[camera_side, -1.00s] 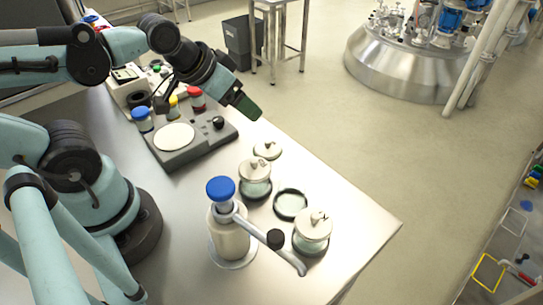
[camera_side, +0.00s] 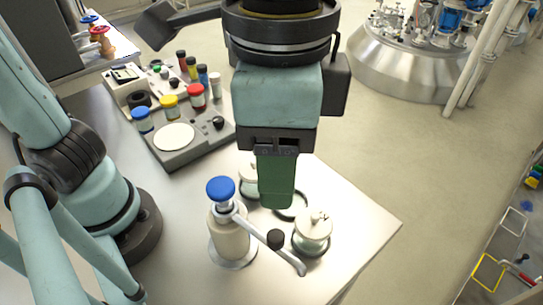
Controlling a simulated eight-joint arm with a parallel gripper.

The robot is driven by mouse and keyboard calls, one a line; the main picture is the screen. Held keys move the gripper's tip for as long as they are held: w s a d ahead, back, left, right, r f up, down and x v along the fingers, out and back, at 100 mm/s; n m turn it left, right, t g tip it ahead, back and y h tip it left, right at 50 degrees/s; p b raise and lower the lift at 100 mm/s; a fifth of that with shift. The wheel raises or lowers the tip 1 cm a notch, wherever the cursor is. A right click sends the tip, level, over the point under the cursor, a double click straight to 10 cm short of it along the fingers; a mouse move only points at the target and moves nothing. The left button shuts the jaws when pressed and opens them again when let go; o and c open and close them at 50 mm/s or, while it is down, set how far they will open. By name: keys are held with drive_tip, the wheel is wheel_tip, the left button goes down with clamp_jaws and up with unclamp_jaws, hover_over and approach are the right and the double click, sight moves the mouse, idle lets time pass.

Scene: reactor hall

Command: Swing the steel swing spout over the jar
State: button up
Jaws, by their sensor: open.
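The steel swing spout (camera_side: 257,226) runs from the neck of a blue-capped dispenser bottle (camera_side: 229,240) down and right, with a black knob (camera_side: 275,238) on it. Its tip ends in front of a lidded glass jar (camera_side: 313,228), apart from the lid in this view. A second lidded jar (camera_side: 248,182) stands behind, partly hidden by my gripper. My gripper (camera_side: 276,205) points down over the bench, above and behind the knob in the picture. Its green fingers overlap in this view, so the gap does not show. It is open with nothing seen in it.
A black ring (camera_side: 297,210) lies between the jars, partly covered by my gripper. A grey plate device (camera_side: 196,140) and several small coloured-cap jars stand at the back left. The front right bench corner (camera_side: 372,232) is clear.

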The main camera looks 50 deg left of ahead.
sight(276, 236)
wheel_tip(276, 236, down, 12)
drive_tip(key=shift+s+d, duration=0.1)
drive_tip(key=shift+s, duration=0.05)
idle(0.6)
clamp_jaws()
idle(0.3)
